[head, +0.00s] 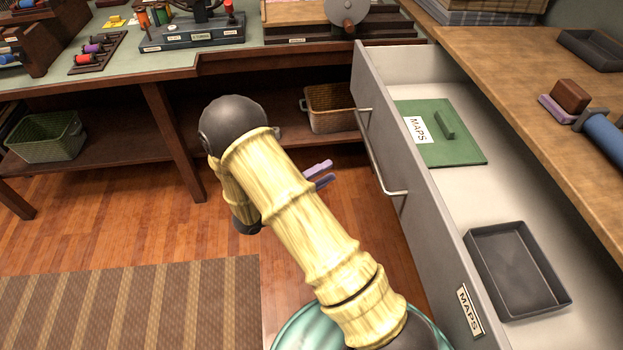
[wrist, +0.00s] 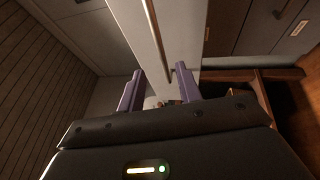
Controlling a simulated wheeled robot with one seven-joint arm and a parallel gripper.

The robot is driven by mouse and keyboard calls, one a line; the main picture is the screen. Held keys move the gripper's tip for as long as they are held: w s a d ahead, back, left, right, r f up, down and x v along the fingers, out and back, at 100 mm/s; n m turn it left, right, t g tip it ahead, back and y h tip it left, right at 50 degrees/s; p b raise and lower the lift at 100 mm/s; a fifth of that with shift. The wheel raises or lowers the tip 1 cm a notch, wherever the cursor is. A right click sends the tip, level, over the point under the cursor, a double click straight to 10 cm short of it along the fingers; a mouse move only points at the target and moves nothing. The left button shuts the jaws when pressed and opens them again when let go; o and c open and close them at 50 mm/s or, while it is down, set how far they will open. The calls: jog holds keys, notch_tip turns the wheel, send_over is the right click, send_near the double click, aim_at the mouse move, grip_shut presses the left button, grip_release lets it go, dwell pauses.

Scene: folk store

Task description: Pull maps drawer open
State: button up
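The maps drawer (head: 444,245) stands well open on the right in the head view. It has a pale grey front with a "MAPS" label (head: 469,311) and a long metal bar handle (head: 383,164). My gripper (head: 321,174) has purple fingers and is left of the handle, with a visible gap between them. In the wrist view my gripper (wrist: 158,88) has its fingers spread apart. There the handle bar (wrist: 156,35) runs along the drawer front (wrist: 185,40) beyond the fingers. Nothing is seen held. My arm hides part of the floor.
Inside the drawer lie a green "MAPS" panel (head: 461,149) and a dark tray (head: 514,270). A wooden counter (head: 520,60) is above it, right. Baskets (head: 46,137) (head: 330,112) sit on the low shelf. Floor left of the drawer is open, with a striped rug (head: 130,305).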

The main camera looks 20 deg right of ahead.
jog(key=v, duration=0.3)
jog(key=shift+s+a, duration=0.15)
jog(key=shift+a, duration=0.2)
